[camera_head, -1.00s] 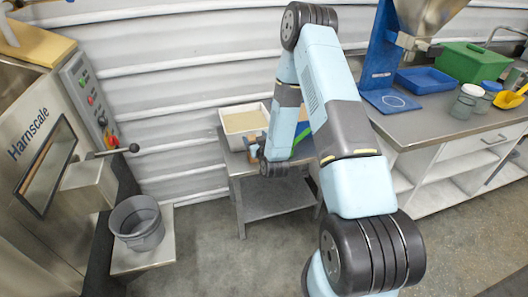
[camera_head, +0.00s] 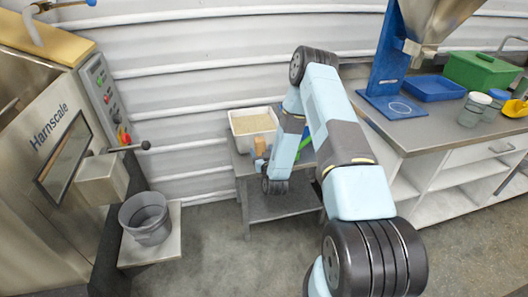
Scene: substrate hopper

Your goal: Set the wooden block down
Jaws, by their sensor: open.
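The wooden block (camera_head: 260,144) is a small tan piece at the front edge of the white tray, on the low grey table. My gripper (camera_head: 259,161) is just below and in front of the block in the picture, at the end of my folded arm. It is open. The fingertips are small and partly hidden by my wrist, so I cannot tell whether they touch the block or what is directly under it.
The white tray (camera_head: 238,124) of pale grain stands on the low table (camera_head: 282,206). A green object (camera_head: 306,141) lies behind my forearm. A grey bucket (camera_head: 145,218) stands at left by the Harnscale machine (camera_head: 60,150). A workbench (camera_head: 420,140) with a hopper and bins is at right.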

